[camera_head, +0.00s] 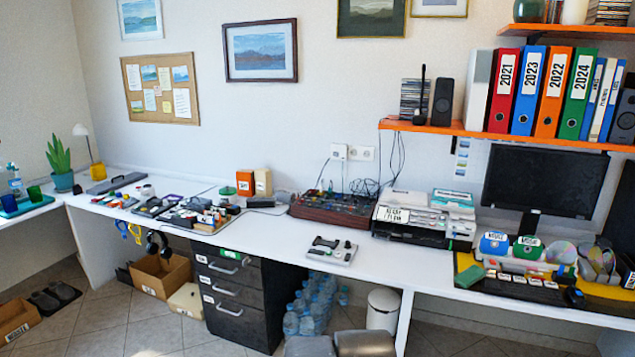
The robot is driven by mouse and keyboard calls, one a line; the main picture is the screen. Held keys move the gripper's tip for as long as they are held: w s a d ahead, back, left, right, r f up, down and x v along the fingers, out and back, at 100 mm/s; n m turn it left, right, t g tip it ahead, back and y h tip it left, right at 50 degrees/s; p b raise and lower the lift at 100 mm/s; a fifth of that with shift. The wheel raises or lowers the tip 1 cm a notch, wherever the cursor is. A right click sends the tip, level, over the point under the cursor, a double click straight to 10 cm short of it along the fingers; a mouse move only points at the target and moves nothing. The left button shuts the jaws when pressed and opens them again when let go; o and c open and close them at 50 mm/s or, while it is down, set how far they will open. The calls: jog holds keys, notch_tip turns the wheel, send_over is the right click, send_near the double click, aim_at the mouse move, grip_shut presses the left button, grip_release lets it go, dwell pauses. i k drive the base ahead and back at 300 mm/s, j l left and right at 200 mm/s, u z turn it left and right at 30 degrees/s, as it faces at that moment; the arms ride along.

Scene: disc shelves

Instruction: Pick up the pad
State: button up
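A grey device with black parts (331,250) lies alone on the middle of the desk. Grey rounded parts at the bottom edge look like my own arm; no gripper fingers can be made out.
Blue and green boxes (529,248) and loose discs stand behind the keyboard (520,287), below a monitor (545,180). A printer (425,218) stands left of them. An orange shelf (470,130) with binders overhangs the desk.

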aim_at(472, 275)
jog(key=i+l+z, duration=0.2)
jog(key=i, duration=0.25)
jog(key=i+l+z, duration=0.2)
jog(key=i+l, duration=0.15)
jog(key=i+l+z, duration=0.15)
jog(key=i, duration=0.45)
jog(key=i+l+z, duration=0.2)
jog(key=i, duration=0.3)
